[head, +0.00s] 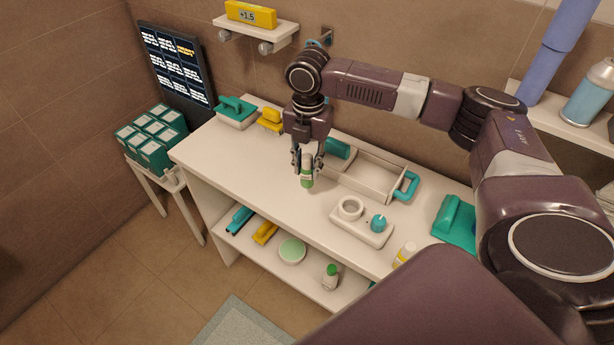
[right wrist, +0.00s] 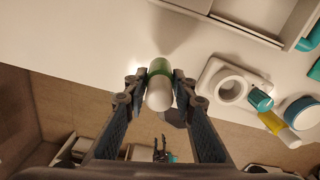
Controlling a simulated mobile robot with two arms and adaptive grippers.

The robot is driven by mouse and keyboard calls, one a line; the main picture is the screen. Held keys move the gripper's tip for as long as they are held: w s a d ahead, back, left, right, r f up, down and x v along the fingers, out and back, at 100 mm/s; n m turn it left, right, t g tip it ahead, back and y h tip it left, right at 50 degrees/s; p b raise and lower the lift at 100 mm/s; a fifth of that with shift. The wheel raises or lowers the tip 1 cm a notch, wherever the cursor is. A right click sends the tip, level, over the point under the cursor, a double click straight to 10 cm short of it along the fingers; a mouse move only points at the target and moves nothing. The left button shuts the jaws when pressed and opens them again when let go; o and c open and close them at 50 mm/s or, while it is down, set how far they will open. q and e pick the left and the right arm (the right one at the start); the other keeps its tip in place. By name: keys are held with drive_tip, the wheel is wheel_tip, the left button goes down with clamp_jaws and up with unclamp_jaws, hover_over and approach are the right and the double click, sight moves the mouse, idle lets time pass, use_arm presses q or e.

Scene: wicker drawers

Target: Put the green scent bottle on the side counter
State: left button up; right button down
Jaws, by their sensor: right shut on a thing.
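My right gripper (head: 307,170) is shut on a green and white scent bottle (head: 307,180). It holds the bottle over the front half of the white counter (head: 222,150); I cannot tell whether its base touches the top. In the right wrist view the bottle (right wrist: 160,84) sits between the two fingers, its white end towards the camera and a green band beyond. A second small bottle, white with a green cap (head: 330,277), stands on the lower shelf. My left gripper is not in view.
An open tray with a teal handle (head: 372,180) lies behind and right of the gripper. A white holder with a ring (head: 361,226) is to its right. A yellow-labelled bottle (head: 404,255) stands near the front edge. The counter left of the gripper is clear.

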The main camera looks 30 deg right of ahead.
sight(308, 156)
drive_tip(key=shift+f, duration=0.35)
wheel_tip(308, 156, down, 4)
drive_tip(key=shift+f+p, duration=0.15)
drive_tip(key=shift+p, duration=0.2)
drive_tip(key=c, duration=1.6)
unclamp_jaws()
drive_tip(key=shift+f, duration=0.1)
wheel_tip(308, 156, up, 11)
drive_tip(key=shift+r+b, duration=0.1)
drive_tip(key=shift+b, duration=1.15)
drive_tip(key=shift+s+r, duration=0.1)
drive_tip(key=shift+r, duration=0.5)
